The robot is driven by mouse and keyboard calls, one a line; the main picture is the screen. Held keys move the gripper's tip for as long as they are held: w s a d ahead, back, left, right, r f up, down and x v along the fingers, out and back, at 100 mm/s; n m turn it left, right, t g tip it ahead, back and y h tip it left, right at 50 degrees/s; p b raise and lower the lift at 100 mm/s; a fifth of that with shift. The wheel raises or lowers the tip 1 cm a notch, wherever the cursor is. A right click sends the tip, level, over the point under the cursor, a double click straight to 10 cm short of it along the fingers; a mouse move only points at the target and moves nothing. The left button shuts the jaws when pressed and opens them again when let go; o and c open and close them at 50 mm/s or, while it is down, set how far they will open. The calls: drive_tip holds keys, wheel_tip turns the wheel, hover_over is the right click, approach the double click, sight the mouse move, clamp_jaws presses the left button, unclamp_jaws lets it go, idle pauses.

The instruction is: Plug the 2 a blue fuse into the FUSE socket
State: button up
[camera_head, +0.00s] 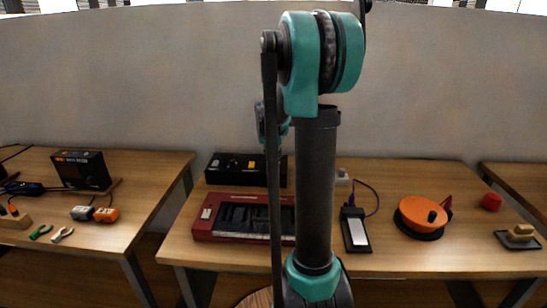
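I cannot make out a blue fuse or a socket labelled FUSE in this view. A black box (215,177) with small pale and yellow marks on top stands at the back left of the middle table. In front of it lies a dark red case (205,232) with dark compartments; their contents are too small to tell. My teal and dark grey arm rises in front of both and hides their right parts. My gripper cannot be made out; the far end of the arm is hidden behind its own links.
The middle table (400,259) also holds a black device with a white panel (357,234), an orange reel (415,211) and a red object (491,201). The left table (150,168) holds a black box (82,170), orange-grey pieces (95,213) and pliers (62,235).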

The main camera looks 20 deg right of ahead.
drive_tip(key=shift+f, duration=0.75)
drive_tip(key=o, duration=1)
drive_tip(key=shift+o, duration=0.2)
drive_tip(key=v, duration=1.2)
